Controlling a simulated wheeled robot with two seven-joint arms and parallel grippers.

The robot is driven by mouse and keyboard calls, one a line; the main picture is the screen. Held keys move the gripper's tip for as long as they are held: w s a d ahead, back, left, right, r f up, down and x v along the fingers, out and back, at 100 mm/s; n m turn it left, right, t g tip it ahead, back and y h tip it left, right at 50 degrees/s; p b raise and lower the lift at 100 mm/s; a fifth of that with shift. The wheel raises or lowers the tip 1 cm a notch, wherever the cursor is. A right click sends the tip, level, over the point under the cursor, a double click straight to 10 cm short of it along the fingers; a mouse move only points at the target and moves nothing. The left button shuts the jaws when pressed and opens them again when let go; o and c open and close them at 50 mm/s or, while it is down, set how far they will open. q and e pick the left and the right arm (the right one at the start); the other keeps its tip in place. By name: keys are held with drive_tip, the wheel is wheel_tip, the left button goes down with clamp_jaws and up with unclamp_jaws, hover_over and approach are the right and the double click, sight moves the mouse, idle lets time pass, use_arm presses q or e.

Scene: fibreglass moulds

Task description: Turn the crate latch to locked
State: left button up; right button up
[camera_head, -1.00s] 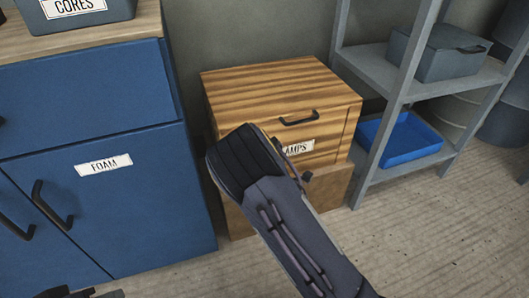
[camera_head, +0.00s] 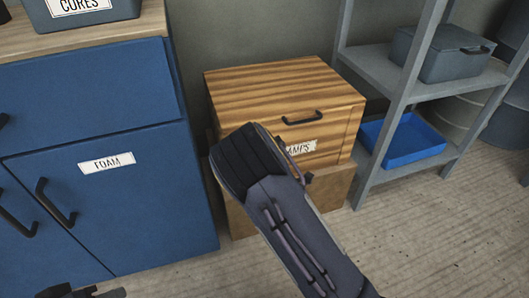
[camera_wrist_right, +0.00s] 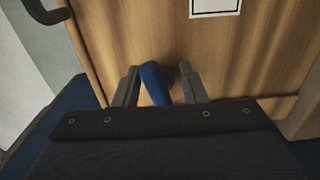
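The wooden crate (camera_head: 285,85) with a black handle and a partly covered label stands against the wall in the head view. In the right wrist view its wooden front (camera_wrist_right: 130,40) fills most of the picture. A blue latch lever (camera_wrist_right: 155,84) sticks out from that front. My right gripper (camera_wrist_right: 160,88) is open, with one finger on each side of the lever and a gap visible at its right. In the head view my right forearm hides the latch and most of the gripper. A dark piece of my left gripper (camera_head: 92,293) shows at the bottom left; its fingers cannot be made out.
A blue cabinet (camera_head: 95,160) labelled FOAM stands left of the crate. A brown box (camera_head: 330,186) is under the crate. At the right is a grey shelf rack (camera_head: 392,75) with a grey box (camera_head: 440,55) and a blue tray (camera_head: 405,142). The floor in front is clear.

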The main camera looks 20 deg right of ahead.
drive_tip(key=s+p, duration=0.1)
drive_tip(key=s, duration=0.6)
drive_tip(key=shift+s, duration=0.35)
drive_tip(key=shift+d, duration=0.1)
